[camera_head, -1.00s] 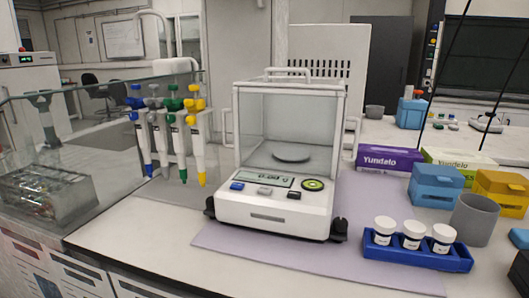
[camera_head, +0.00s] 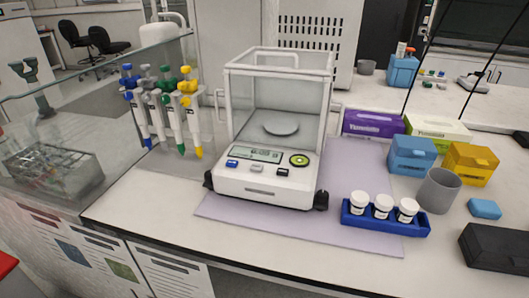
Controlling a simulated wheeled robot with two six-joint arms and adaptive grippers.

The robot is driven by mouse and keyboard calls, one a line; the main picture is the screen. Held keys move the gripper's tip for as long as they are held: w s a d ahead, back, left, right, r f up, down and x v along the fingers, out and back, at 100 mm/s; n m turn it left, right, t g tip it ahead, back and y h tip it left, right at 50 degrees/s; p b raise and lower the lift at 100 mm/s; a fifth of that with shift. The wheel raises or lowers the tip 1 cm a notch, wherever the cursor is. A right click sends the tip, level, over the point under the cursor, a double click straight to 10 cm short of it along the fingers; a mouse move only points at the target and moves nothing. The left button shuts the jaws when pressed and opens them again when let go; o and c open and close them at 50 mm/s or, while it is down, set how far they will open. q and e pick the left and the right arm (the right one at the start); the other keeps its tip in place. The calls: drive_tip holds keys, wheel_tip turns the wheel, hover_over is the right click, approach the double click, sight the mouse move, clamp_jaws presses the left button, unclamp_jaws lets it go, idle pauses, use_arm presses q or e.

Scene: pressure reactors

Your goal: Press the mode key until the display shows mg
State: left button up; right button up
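An analytical balance (camera_head: 265,190) with a clear glass draft shield stands on a lilac mat (camera_head: 300,232) on the bench. Its display (camera_head: 256,154) is lit, but the reading and unit are too small and blurred to tell. Below and beside the display are a blue key (camera_head: 232,163), a grey key (camera_head: 257,168), a dark key (camera_head: 282,172) and a round green-ringed key (camera_head: 299,160). Which one is the mode key I cannot tell. The round weighing pan (camera_head: 281,128) inside looks empty. Neither of my grippers is in view.
Several pipettes (camera_head: 165,110) hang on a stand left of the balance. A blue rack (camera_head: 385,220) with white-capped bottles stands to its right, near a grey cup (camera_head: 438,190), a blue box (camera_head: 412,156) and a yellow box (camera_head: 471,163). The bench in front is clear.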

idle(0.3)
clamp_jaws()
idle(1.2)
